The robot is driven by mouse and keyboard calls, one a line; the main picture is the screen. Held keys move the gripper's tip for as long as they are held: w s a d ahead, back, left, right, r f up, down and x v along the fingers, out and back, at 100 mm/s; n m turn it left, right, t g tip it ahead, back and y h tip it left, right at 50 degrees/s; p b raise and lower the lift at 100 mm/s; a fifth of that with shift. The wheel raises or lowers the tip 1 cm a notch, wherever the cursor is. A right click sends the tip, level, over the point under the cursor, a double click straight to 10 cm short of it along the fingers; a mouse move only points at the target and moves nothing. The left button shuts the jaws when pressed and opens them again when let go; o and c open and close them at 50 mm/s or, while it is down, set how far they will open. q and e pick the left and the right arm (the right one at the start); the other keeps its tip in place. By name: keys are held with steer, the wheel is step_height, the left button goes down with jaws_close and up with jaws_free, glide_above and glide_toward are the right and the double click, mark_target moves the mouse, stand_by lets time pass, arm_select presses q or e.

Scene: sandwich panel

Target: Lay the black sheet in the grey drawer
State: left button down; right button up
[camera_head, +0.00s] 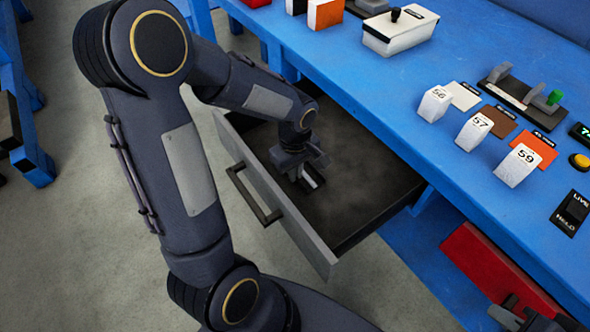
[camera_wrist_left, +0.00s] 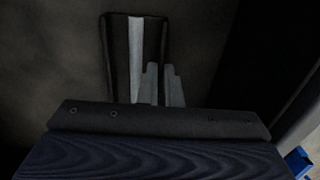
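The grey drawer (camera_head: 262,195) is pulled out from under the blue bench, its dark floor (camera_wrist_left: 60,60) showing. My left gripper (camera_head: 302,172) points down inside it. A small flat black piece with a pale stripe, apparently the black sheet (camera_head: 315,179), is at its fingertips. In the left wrist view the sheet (camera_wrist_left: 119,55) appears against the drawer floor. The fingers (camera_wrist_left: 162,85) are close together and overlap its right part; whether they pinch it is unclear. My right gripper (camera_head: 530,318) is at the bottom right edge, partly cut off, its fingers unclear.
A red drawer or panel (camera_head: 490,265) juts out below the bench (camera_head: 400,105) at right. The drawer's right part is clear.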

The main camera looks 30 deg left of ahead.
arm_select(q)
steer(key=c, duration=1.5)
jaws_free()
steer(key=shift+c, duration=0.2)
step_height(320, 180, up, 14)
steer(key=p, duration=1.1)
steer(key=s+d+r+m+t+h+p, duration=0.2)
steer(key=s+r+m+p, duration=0.3)
steer(key=r, duration=0.5)
steer(key=s+d+r+m+t+h+p, duration=0.1)
steer(key=s+d+r+m+t+p, duration=0.2)
steer(key=s+r+m+p, duration=0.3)
steer(key=s+r+m, duration=0.1)
steer(key=s+r, duration=0.2)
steer(key=r, duration=0.2)
steer(key=shift+s+r+t+h, duration=0.2)
steer(key=shift+r+t+h, duration=0.1)
steer(key=shift+h, duration=0.1)
